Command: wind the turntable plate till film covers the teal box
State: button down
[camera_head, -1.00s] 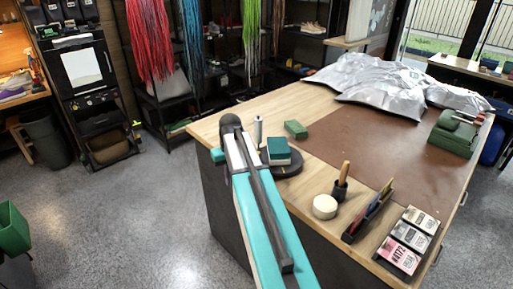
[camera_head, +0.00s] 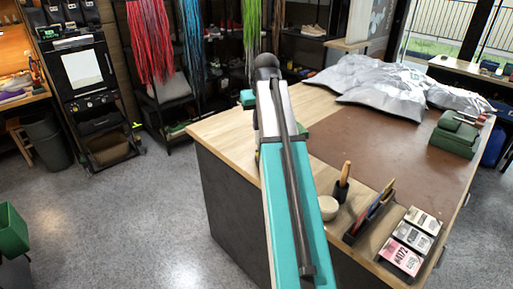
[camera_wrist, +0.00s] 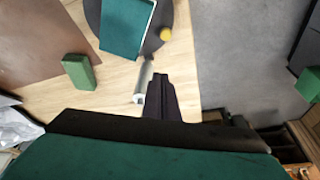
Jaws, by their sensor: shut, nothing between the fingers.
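In the wrist view, the dark round turntable plate (camera_wrist: 94,14) is at the top, partly cut off by the frame edge. The teal box (camera_wrist: 124,27) stands on it, with a pale strip along its right edge; I cannot tell whether that is film. A yellow knob (camera_wrist: 165,34) sits near the plate's right rim. A slim whitish roll or post (camera_wrist: 144,82) stands just beside my gripper (camera_wrist: 159,78). My gripper is shut and empty, its dark fingers pointing toward the plate, short of the knob.
A small green block (camera_wrist: 80,71) lies on the wooden table left of the fingers. In the head view, the brown mat (camera_head: 390,145) is mostly clear. Silver bags (camera_head: 375,85), a green case (camera_head: 455,135), a brush holder (camera_head: 341,188) and a card tray (camera_head: 410,240) stand around it.

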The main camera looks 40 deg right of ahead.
jog(key=shift+f, duration=0.2)
jog(key=p+x, duration=0.2)
jog(key=x, duration=0.7)
jog(key=shift+w+f, duration=0.2)
jog(key=shift+f, duration=0.15)
jog(key=shift+s+a+p, duration=0.25)
jog(key=shift+s+p, duration=0.05)
jog(key=shift+s, duration=0.55)
jog(key=shift+s+a+p, duration=0.2)
jog(key=shift+s, duration=0.35)
jog(key=shift+s+a+p, duration=0.15)
jog(key=shift+s+p, duration=0.05)
jog(key=shift+s, duration=0.35)
jog(key=shift+f, duration=0.1)
jog(key=shift+a, duration=0.25)
jog(key=shift+d, duration=0.15)
